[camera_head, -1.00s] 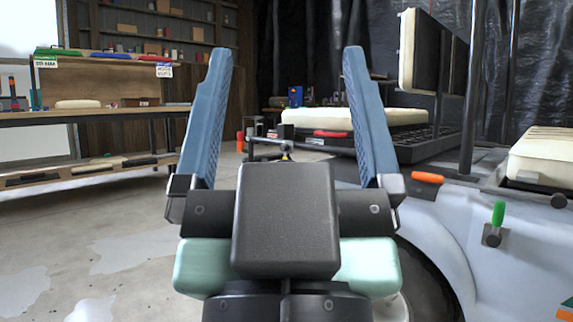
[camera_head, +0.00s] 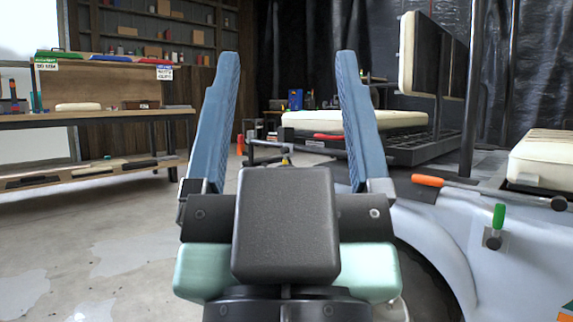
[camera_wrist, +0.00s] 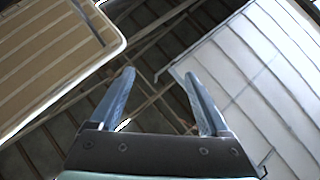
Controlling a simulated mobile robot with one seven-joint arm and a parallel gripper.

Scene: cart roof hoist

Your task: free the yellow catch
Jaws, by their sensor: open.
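My gripper (camera_head: 288,56) is open and empty, with two blue fingers pointing up in the head view. In the wrist view the open fingers (camera_wrist: 157,75) show against roof beams and panels, with nothing between them. A tiny yellow spot (camera_head: 286,160) shows between the finger bases in the head view, beyond my gripper. I cannot tell whether it is the yellow catch. No other clear yellow catch shows. The pale cart (camera_head: 450,235) stands at the right, with an orange-handled rod (camera_head: 428,181), a green-handled lever (camera_head: 498,215) and a red handle (camera_head: 327,136).
Cream seat pads (camera_head: 400,119) lie on the cart, and an upright padded panel (camera_head: 408,55) and dark posts rise from it. A workbench (camera_head: 120,115) stands at the left. The concrete floor (camera_head: 120,230) at front left is clear. In the wrist view a cream-and-tan panel (camera_wrist: 50,60) is overhead.

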